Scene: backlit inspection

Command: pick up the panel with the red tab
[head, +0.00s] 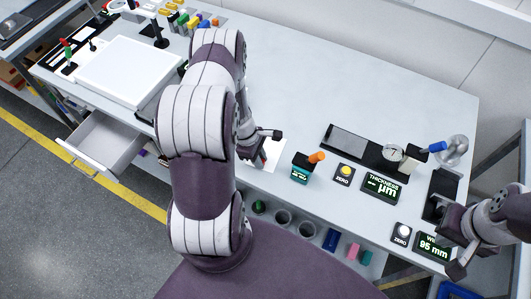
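My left arm crosses the middle of the head view and hides part of the table. Its gripper (266,146) is beside the arm, low over the table's near side; its fingers look apart. A small white sheet or panel (272,152) lies under or just behind this gripper. A small reddish spot shows close to the fingers; I cannot tell whether it is a tab on this panel. My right gripper (449,236) is at the right edge by the dark gauge stand, with its fingers apart and nothing visible between them.
A white light plate (125,70) lies at the table's left, above an open drawer (103,143). A thickness display (382,187), a yellow button (345,172), a black gauge base (365,149) and a teal box (301,171) stand at the right. The table's back middle is clear.

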